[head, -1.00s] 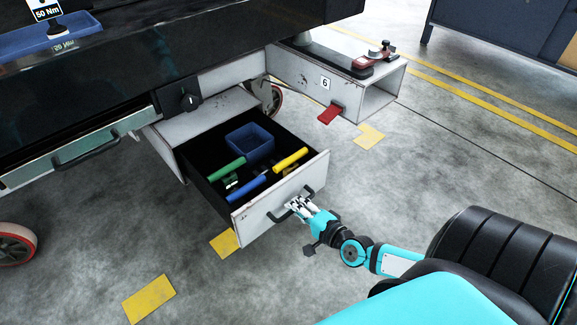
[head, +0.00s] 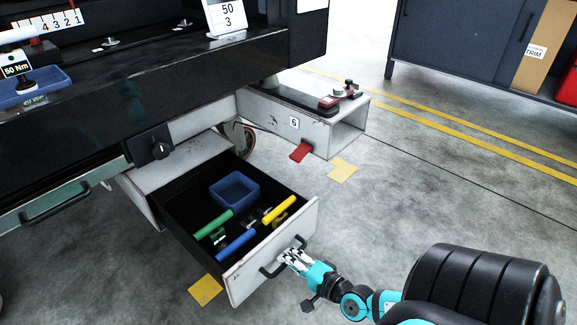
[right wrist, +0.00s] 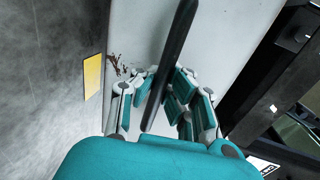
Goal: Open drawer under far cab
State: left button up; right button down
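The drawer (head: 292,240) under the black trolley body stands pulled out, with its white front away from the body. Its dark bar handle (head: 268,272) is on the front and crosses the right wrist view (right wrist: 178,50). My right gripper (head: 293,257) is at this handle. In the right wrist view its fingers (right wrist: 166,88) lie on both sides of the bar and look closed around it, though the contact is partly hidden. Inside the drawer are a blue bin (head: 235,188) and green (head: 213,224), blue (head: 236,246) and yellow (head: 279,210) handled tools. My left gripper is not in view.
A white box beam (head: 310,138) marked 6, with a red lever (head: 301,152), sticks out right of the drawer. Another handled front (head: 52,203) is at left. Yellow floor patches (head: 205,290) lie nearby. Open floor extends right, toward a dark cabinet (head: 450,45).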

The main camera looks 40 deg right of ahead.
jog(key=c, duration=1.3)
grip_release()
jog(key=shift+c, duration=0.2)
jog(key=shift+s, duration=0.1)
jog(key=a+v, duration=0.1)
jog(key=v, duration=1)
jog(key=shift+s+d+r, duration=0.15)
jog(key=shift+s+d, duration=0.2)
jog(key=shift+d, duration=0.2)
